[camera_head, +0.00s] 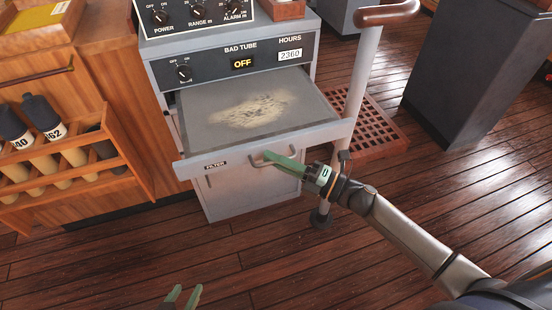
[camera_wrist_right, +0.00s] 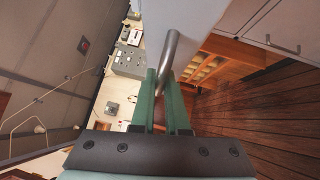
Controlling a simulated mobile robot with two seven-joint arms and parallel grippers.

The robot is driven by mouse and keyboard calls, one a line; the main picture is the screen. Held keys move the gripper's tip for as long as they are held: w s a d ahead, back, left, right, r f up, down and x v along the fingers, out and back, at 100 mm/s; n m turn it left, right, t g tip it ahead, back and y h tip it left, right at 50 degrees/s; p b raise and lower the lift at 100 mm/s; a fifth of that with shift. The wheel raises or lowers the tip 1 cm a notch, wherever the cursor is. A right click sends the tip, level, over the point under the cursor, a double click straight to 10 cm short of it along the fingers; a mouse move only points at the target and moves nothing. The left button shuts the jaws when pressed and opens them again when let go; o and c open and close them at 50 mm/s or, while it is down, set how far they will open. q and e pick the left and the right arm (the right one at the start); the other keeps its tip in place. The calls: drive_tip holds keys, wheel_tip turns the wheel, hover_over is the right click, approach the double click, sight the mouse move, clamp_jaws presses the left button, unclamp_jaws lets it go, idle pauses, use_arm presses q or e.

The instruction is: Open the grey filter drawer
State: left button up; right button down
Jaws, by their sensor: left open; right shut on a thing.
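The grey filter drawer (camera_head: 215,137) is pulled well out of the grey cabinet in the head view. A pale dusty patch lies on the grey surface inside it. Its front carries a FILTER label and a metal handle (camera_head: 258,161). My right gripper (camera_head: 268,156) is shut on this handle, its green fingers around the bar. In the right wrist view the handle (camera_wrist_right: 169,48) runs between the green fingers (camera_wrist_right: 163,90). My left gripper (camera_head: 183,297) is open and empty, low at the bottom edge of the head view, apart from the drawer.
The cabinet's panel (camera_head: 225,64) with a knob and OFF display sits above the drawer. A grey post (camera_head: 359,75) stands close at the drawer's right end. A wooden rack (camera_head: 75,165) with several bottles is at left. Open wooden floor lies in front.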

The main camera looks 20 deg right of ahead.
drive_tip(key=shift+s, duration=0.2)
drive_tip(key=shift+f, duration=0.1)
drive_tip(key=c, duration=1.4)
unclamp_jaws()
drive_tip(key=shift+o, duration=0.9)
drive_tip(key=shift+s, duration=0.2)
drive_tip(key=shift+w, duration=0.1)
drive_tip(key=v, duration=1.2)
drive_tip(key=shift+d+b, duration=0.3)
